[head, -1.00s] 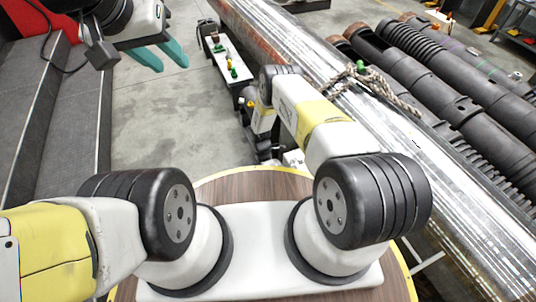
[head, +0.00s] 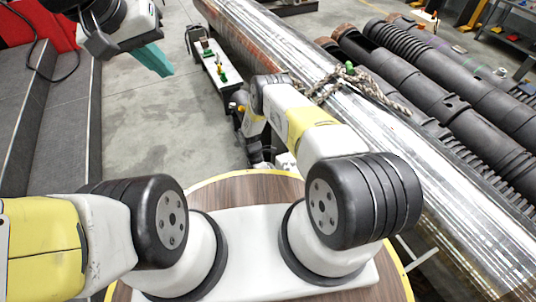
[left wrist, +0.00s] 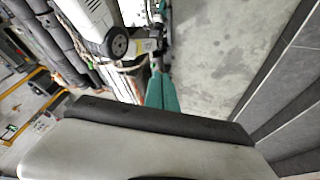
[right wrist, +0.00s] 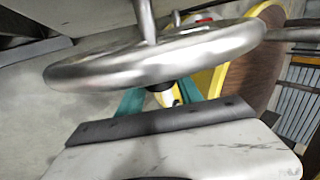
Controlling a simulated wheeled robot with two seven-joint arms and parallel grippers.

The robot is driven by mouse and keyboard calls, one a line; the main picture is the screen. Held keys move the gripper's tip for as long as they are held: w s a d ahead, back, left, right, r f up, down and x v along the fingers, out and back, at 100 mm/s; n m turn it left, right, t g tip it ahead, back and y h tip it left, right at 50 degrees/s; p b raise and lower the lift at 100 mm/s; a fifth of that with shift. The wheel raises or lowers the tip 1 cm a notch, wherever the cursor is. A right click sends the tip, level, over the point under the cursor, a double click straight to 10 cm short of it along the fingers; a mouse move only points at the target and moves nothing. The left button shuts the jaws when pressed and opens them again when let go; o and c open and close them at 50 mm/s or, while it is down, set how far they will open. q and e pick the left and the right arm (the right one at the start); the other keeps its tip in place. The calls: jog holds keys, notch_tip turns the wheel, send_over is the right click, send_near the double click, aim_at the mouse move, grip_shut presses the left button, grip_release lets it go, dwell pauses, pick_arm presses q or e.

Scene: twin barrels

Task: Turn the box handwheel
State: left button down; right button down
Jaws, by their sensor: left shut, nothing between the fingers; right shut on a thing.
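The handwheel (right wrist: 150,62) is a shiny metal ring with spokes, seen close up in the right wrist view. My right gripper (right wrist: 160,98) has its teal fingers at the near side of the rim and is shut on it; the rim hides part of the fingers. In the head view I cannot make out the wheel or the right fingertips behind my right arm. My left gripper (head: 156,62) is raised at the upper left of the head view, away from the wheel. Its teal fingers are together and empty, as the left wrist view (left wrist: 161,92) also shows.
A large metal pipe (head: 300,70) runs diagonally past my right arm, with a rope (head: 345,85) over it. Dark pipes (head: 440,95) lie beyond. A narrow bench (head: 222,72) with small coloured parts stands ahead. Grey floor (head: 150,120) is clear at left centre.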

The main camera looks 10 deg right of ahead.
jog(key=shift+f, duration=0.1)
pick_arm(q)
jog(key=w+d+f+n+g+h, duration=0.25)
jog(key=w+f+n, duration=0.35)
jog(key=f, duration=0.4)
jog(key=w+d+f+n+g+h, duration=0.2)
jog(key=w+f+n+g+h, duration=0.25)
jog(key=f, duration=0.55)
jog(key=w+d+f+n+g+h, duration=0.1)
jog(key=w+d+f+n+h, duration=0.15)
jog(key=w+f+n, duration=0.55)
pick_arm(e)
jog(key=shift+a, duration=0.1)
pick_arm(q)
jog(key=s+d+f+n+t+h, duration=0.2)
jog(key=s+f+n+t, duration=0.3)
jog(key=f, duration=0.7)
jog(key=s+d+f+n+t+h, duration=0.1)
jog(key=s+d+f+n, duration=0.15)
jog(key=f+n, duration=0.7)
jog(key=s+d+f+n+t+h, duration=0.2)
jog(key=s+d+f+n, duration=0.1)
jog(key=f, duration=1.1)
pick_arm(e)
jog(key=shift+s, duration=0.1)
pick_arm(q)
jog(key=x, duration=1)
jog(key=shift+n+t, duration=0.3)
jog(key=shift+f, duration=0.1)
